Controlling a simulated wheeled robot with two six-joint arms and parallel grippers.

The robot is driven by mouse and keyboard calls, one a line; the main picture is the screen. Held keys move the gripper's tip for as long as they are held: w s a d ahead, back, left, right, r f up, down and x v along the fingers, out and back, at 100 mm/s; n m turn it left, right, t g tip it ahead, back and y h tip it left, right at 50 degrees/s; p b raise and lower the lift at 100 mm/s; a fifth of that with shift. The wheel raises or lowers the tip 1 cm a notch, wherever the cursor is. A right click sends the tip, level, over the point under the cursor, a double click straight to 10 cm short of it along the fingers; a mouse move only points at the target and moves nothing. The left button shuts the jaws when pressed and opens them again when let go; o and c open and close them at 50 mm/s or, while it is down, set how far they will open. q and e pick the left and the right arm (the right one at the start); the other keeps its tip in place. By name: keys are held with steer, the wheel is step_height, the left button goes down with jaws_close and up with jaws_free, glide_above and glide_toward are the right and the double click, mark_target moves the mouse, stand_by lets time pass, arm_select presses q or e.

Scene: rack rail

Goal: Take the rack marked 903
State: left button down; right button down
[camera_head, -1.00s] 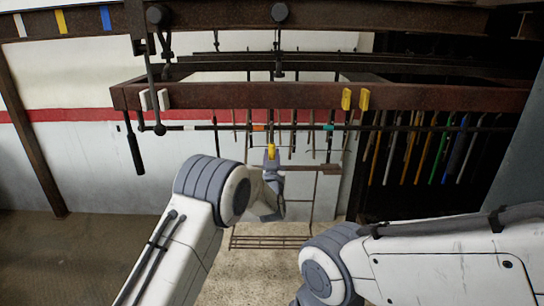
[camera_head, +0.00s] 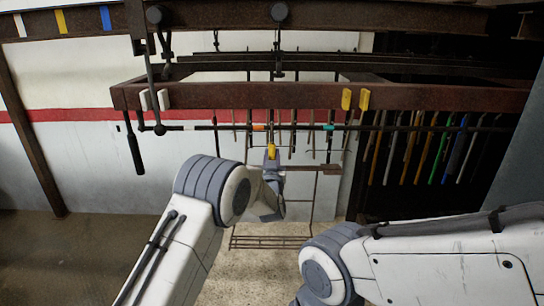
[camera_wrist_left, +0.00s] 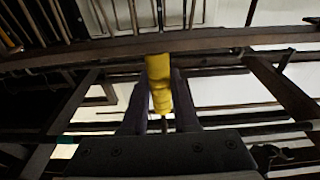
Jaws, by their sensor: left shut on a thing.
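My left gripper (camera_head: 271,165) is in the middle of the head view, below the rusty beam. In the left wrist view its two fingers (camera_wrist_left: 160,105) are shut on a yellow grip (camera_wrist_left: 159,80), which also shows in the head view (camera_head: 271,152). A hanging wire rack with a flat lower grid (camera_head: 268,242) and a brown upper bar (camera_head: 325,170) is beside and behind the gripper, which hides part of it. I cannot tell from the pictures whether the grip is joined to this rack. No 903 marking is legible. My right gripper is out of view.
A rusty beam (camera_head: 220,96) with white and yellow pads crosses above the gripper. A dark rail (camera_head: 190,128) with coloured bands and thin hanging rods runs below it. Several coloured bars (camera_head: 440,150) stand at the right. Floor is bare at the left.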

mark_target(272, 147)
arm_select(q)
steer(key=shift+r, duration=1.75)
steer(key=shift+s, duration=0.85)
steer(key=s+b, duration=0.2)
steer(key=s, duration=0.5)
steer(key=shift+s+b, duration=0.15)
steer(key=shift+b, duration=0.25)
steer(key=shift+a+f, duration=0.1)
